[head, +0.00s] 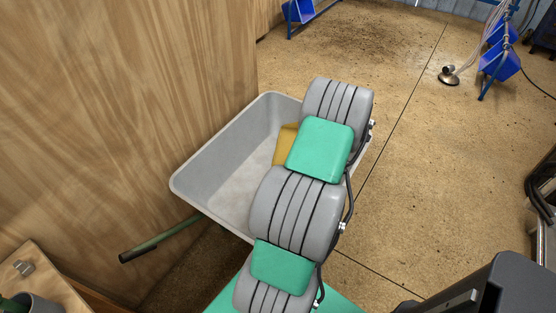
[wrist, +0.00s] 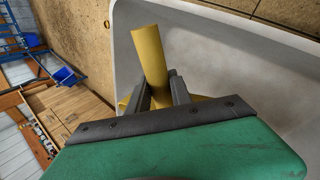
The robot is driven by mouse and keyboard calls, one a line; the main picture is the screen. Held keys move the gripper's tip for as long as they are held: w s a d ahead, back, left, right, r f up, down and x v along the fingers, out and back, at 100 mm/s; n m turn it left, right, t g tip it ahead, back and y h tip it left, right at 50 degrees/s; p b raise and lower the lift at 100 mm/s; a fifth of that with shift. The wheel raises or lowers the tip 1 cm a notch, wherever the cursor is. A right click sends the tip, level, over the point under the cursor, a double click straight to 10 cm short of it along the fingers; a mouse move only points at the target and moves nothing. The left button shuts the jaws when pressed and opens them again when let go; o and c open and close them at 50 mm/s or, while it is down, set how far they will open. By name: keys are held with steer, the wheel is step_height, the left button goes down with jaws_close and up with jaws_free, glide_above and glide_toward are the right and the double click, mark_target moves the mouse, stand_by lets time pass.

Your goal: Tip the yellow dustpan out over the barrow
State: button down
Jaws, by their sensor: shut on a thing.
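The grey barrow (head: 207,170) stands against the wooden wall, with its tray open upward. My arm reaches over the tray and hides its right side in the head view. The yellow dustpan (head: 283,146) shows partly behind my arm, over the tray. In the wrist view its yellow handle (wrist: 151,62) stands up between the fingers of my gripper (wrist: 161,90), which is shut on it. The pan part is mostly hidden behind the gripper. The barrow's pale tray (wrist: 220,50) fills the right of the wrist view. I cannot tell whether anything is in the pan.
A green barrow handle (head: 160,239) sticks out at the lower left. A wooden bench (head: 45,275) with a grey pot stands at the bottom left corner. Blue bins (head: 500,60) on a stand are at the back right. The floor right of the barrow is mostly clear.

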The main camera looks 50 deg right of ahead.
steer(key=shift+s+d+f+t+b, duration=0.15)
steer(key=shift+s+f+t+b, duration=0.1)
steer(key=shift+f+b, duration=0.3)
steer(key=shift+s+d+f+t+b, duration=0.1)
steer(key=shift+s+f+t+b, duration=0.2)
steer(key=shift+f, duration=0.3)
steer(key=shift+w+r, duration=0.1)
steer(key=shift+r+p, duration=0.9)
steer(key=shift+r, duration=2)
